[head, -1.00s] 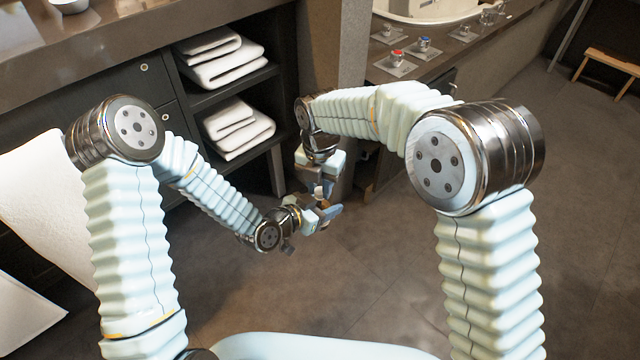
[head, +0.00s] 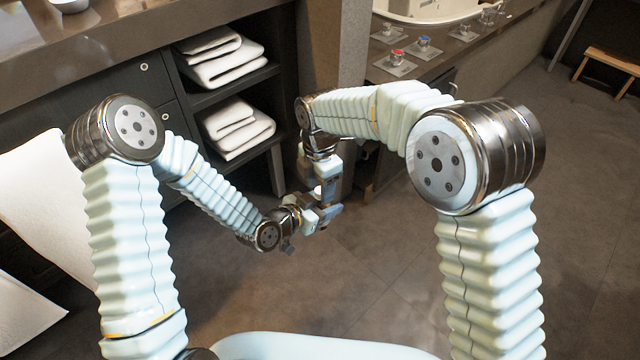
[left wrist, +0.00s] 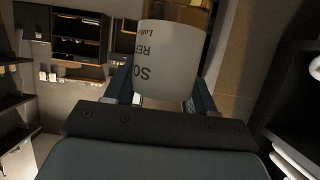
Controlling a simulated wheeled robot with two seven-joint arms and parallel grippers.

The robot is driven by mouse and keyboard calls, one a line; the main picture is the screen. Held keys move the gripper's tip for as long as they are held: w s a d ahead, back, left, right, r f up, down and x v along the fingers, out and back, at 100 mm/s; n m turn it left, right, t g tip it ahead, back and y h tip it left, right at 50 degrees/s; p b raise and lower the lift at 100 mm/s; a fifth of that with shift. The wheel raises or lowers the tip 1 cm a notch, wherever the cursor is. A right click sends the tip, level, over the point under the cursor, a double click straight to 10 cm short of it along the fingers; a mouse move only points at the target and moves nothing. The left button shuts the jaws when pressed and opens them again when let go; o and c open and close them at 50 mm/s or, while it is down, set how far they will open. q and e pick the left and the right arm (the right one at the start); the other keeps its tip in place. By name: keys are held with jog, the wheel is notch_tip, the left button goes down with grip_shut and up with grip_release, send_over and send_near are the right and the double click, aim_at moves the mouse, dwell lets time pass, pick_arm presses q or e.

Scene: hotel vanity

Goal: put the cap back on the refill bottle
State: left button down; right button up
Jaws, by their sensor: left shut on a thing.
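The refill bottle (left wrist: 168,62) is a white cylinder with dark printed letters, upside down in the left wrist view. My left gripper (left wrist: 163,88) is shut on it, with one dark finger on each side. In the head view my left gripper (head: 318,214) is low in the middle, and the bottle is mostly hidden between the two hands. My right gripper (head: 328,190) points down right above and beside the left one. Its fingers are too small and overlapped to tell open from shut. I cannot make out the cap in either view.
A shelf unit with folded white towels (head: 238,130) stands behind the left arm. A wooden stool (head: 610,65) stands far right. The floor near the hands is clear.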

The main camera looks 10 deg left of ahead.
jog(key=shift+r, duration=2.3)
notch_tip(320, 180, up, 4)
jog(key=shift+f+n, duration=0.25)
jog(key=shift+n, duration=0.75)
jog(key=shift+c, duration=0.4)
jog(key=shift+f, duration=4.05)
